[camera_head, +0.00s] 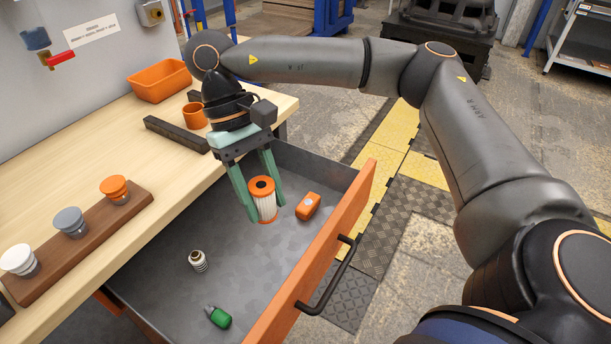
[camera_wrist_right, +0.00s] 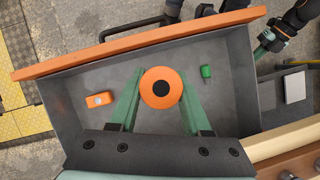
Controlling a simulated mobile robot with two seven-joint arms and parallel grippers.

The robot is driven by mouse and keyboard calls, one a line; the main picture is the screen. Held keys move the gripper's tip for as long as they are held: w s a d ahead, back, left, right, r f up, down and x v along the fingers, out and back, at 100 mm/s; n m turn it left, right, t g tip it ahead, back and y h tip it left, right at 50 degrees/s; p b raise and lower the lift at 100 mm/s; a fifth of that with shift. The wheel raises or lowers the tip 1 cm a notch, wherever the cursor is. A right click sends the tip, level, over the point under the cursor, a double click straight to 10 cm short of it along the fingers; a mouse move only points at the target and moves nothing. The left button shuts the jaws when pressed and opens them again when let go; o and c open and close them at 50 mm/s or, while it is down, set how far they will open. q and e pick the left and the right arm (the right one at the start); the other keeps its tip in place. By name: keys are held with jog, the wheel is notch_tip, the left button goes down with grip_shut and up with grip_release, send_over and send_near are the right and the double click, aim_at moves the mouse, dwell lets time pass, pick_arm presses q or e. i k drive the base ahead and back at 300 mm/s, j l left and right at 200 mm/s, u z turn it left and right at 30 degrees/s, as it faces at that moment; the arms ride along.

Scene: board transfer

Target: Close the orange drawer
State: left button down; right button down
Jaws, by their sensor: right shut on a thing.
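The drawer (camera_head: 338,225) has an orange front panel and a dark handle (camera_head: 327,275). It is pulled far out of the workbench, its grey inside open to view. My right gripper (camera_head: 267,212) points down into the drawer, its green fingers shut on an orange-and-white filter cartridge (camera_head: 262,201). The cartridge is upright; I cannot tell whether it touches the drawer floor. The right wrist view shows its round orange top (camera_wrist_right: 161,87) between the fingers, and the drawer's orange front (camera_wrist_right: 100,50). My left gripper (camera_wrist_right: 270,40) shows at that view's upper right, outside the drawer; its opening is unclear.
The drawer also holds an orange block-like item (camera_head: 308,206), a small metal-and-white part (camera_head: 198,261) and a green bottle-like item (camera_head: 218,316). The wooden benchtop (camera_head: 150,165) carries a rack of knobs (camera_head: 90,238), an orange bin (camera_head: 160,82), an orange cup (camera_head: 194,116) and a dark bar (camera_head: 176,134).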

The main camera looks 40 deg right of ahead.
aim_at(262, 276)
jog(key=k+l, duration=0.85)
jog(key=k, duration=0.15)
